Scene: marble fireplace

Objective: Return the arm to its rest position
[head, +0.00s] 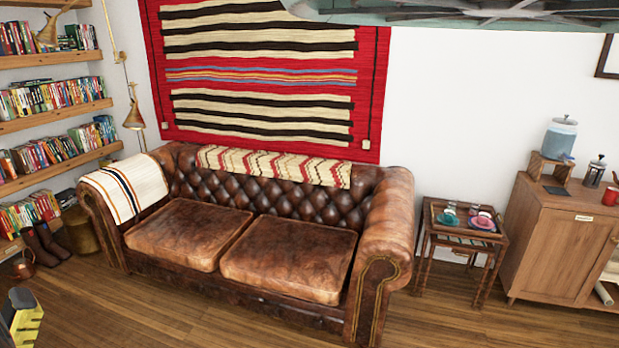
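I see no arm or gripper of mine that I can make out for sure in the head view. A dark and yellow piece with a stepped edge (24,318) is cut off at the lower left corner. I cannot tell whether it is part of my arm or a thing of the room. No object shows as held.
A brown leather sofa (290,262) stands against the wall. Bookshelves (60,122) are at left, a small side table (432,238) and a wooden cabinet (555,245) at right. A teal ribbed object (450,12) hangs into the top edge. Bare floor (130,315) shows in front.

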